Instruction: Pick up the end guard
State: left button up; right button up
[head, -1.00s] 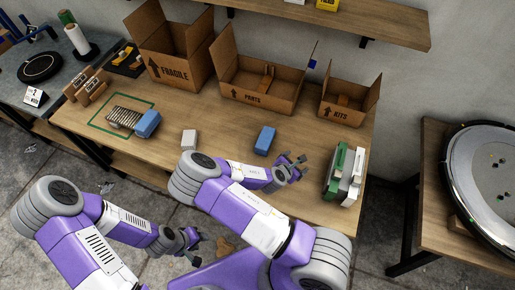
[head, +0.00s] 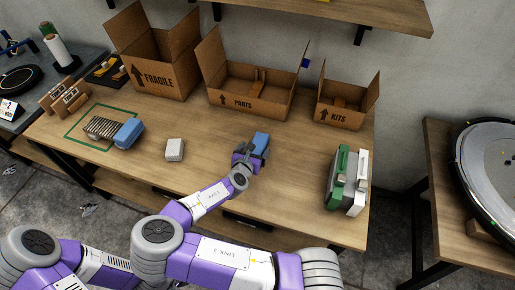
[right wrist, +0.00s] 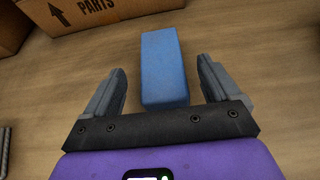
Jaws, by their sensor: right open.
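A loose blue block, which looks like the end guard (head: 261,141), lies on the wooden workbench in front of the PARTS box. My right gripper (head: 252,152) is over its near end, fingers open. In the right wrist view the blue end guard (right wrist: 161,62) lies between the two spread fingers of the gripper (right wrist: 161,78), with a visible gap on each side. A similar blue piece (head: 128,134) sits at the end of a ribbed metal part (head: 101,127) inside a green outline. My left gripper is not in view.
A small white block (head: 175,149) lies left of the gripper. The FRAGILE box (head: 156,76), PARTS box (head: 243,103) and KITS box (head: 340,116) stand along the back. A green and white item (head: 346,181) stands at the right. The bench (head: 290,180) between is clear.

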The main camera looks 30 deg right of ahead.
aim_at(258, 145)
jog(key=b+x, duration=0.1)
jog(key=x, duration=0.3)
jog(key=shift+d+f, duration=0.1)
jog(key=shift+c, duration=0.4)
jog(key=c, duration=1)
